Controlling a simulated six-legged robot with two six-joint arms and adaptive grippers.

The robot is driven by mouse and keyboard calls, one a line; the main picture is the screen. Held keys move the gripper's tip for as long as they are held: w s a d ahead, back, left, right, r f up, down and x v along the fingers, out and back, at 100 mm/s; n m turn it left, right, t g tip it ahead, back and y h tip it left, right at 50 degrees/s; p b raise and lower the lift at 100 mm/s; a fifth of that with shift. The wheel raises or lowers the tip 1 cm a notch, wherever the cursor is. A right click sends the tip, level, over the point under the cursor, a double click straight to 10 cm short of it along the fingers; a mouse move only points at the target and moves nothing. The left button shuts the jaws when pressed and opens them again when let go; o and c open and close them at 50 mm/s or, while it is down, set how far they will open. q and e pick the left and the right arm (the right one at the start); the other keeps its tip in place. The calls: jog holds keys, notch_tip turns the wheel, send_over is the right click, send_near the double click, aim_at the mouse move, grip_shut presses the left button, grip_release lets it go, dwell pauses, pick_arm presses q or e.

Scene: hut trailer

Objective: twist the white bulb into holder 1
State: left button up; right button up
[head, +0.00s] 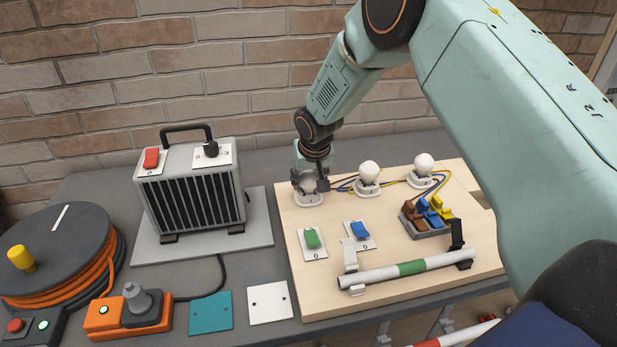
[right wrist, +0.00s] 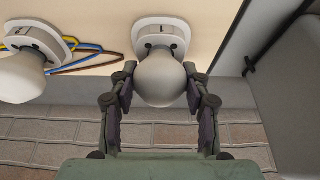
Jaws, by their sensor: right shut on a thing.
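My right gripper (head: 309,182) reaches down over the leftmost of three white holders on the wooden board. It is shut on a white bulb, with one finger on each side of the round glass. The bulb (right wrist: 162,80) shows clearly between the fingers in the right wrist view. Its neck meets the holder (right wrist: 160,33), lined up with it; how deep it sits is hidden. The holder also shows in the head view (head: 309,200), with a small mark on its front that I take as 1. My left gripper is not in view.
Two more holders with white bulbs stand to the right, a middle one (head: 368,174) and a far one (head: 424,165). Coloured wires run behind them. A green switch (head: 312,238), a blue switch (head: 360,230) and a clamped tube (head: 385,273) lie nearer. A grey heater (head: 195,195) stands left.

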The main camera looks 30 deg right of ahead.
jog(key=shift+r+n+y+p, duration=0.15)
jog(key=shift+n+y+p, duration=0.25)
jog(key=shift+p, duration=0.5)
jog(key=shift+n, duration=0.6)
jog(key=shift+n+y+b, duration=0.3)
jog(key=shift+n+b, duration=0.4)
jog(key=shift+b, duration=0.3)
jog(key=shift+n+y+b, duration=0.6)
jog(key=shift+n+b, duration=0.9)
jog(key=shift+b, duration=1.5)
jog(key=o, duration=0.9)
